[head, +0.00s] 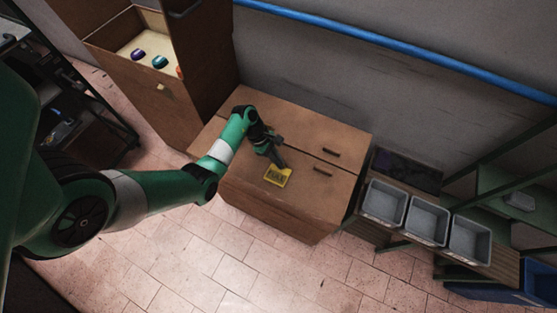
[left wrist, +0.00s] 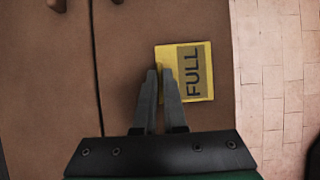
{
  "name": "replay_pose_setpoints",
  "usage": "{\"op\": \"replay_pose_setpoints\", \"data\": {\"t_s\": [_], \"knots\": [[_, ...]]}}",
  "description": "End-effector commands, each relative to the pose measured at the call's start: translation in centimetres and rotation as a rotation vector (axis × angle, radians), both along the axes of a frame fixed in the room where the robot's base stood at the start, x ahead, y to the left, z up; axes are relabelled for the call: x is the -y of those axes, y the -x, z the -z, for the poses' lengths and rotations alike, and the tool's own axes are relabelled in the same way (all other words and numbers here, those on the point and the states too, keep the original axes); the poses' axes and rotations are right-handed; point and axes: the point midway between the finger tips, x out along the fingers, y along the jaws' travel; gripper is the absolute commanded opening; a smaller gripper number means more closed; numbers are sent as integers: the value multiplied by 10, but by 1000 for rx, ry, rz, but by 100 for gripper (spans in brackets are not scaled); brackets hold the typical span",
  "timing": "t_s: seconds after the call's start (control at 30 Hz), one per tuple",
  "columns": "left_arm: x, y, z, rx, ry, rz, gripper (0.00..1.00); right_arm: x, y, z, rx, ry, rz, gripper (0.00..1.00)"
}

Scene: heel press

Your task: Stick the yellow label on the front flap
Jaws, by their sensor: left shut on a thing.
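The yellow label (head: 278,176) has a dark panel and reads FULL in the left wrist view (left wrist: 205,72). My left gripper (head: 281,164) is shut on the label's edge. In the left wrist view, the fingertips (left wrist: 160,74) pinch the label's left side. The label is over the front flap (head: 308,188) of the closed cardboard box, close to the box's front edge. I cannot tell whether it touches the flap or hovers just above. The seam between the front and back flap runs left of the fingers in the left wrist view. My right gripper is not in view.
A tall open carton (head: 163,98) holding purple, teal and orange items stands at the back left. Several grey bins (head: 427,217) sit on a rack at the right. A blue rail (head: 400,52) runs along the wall. The tiled floor in front is clear.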

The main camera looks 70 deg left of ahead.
Motion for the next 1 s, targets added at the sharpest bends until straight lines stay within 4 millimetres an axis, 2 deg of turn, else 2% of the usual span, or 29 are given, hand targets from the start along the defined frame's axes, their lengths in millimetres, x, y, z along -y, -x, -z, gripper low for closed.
{"op": "replay_pose_setpoints", "data": {"t_s": [1.0], "knots": [[0, 0, 6, -1, 1, 0, 0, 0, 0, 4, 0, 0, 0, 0]]}}
